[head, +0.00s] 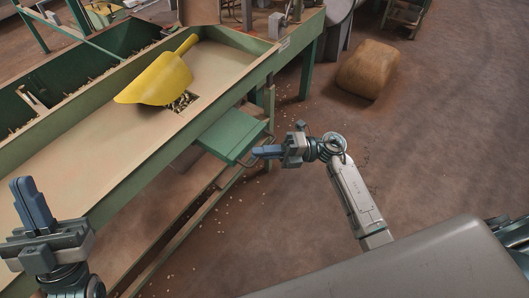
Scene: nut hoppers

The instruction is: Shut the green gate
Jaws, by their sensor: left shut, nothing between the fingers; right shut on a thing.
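The green gate (232,135) is a flat green plate that sticks out from the front edge of the bench, just below the opening (186,102) in the bench top. Pale nuts show in that opening. A thin bar handle (237,166) runs along the gate's outer side. My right gripper (257,152) is at the gate's outer edge, its blue fingers shut on the handle; the exact grip is small in view. My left gripper (32,192) is shut and empty, pointing up at the lower left, away from the gate.
A yellow scoop (160,80) lies on the bench top (110,135) beside the opening. Green hopper bins (90,68) line the back. A brown sack (368,69) rests on the floor at the upper right. Nuts are scattered on the floor. The floor right of the bench is mostly clear.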

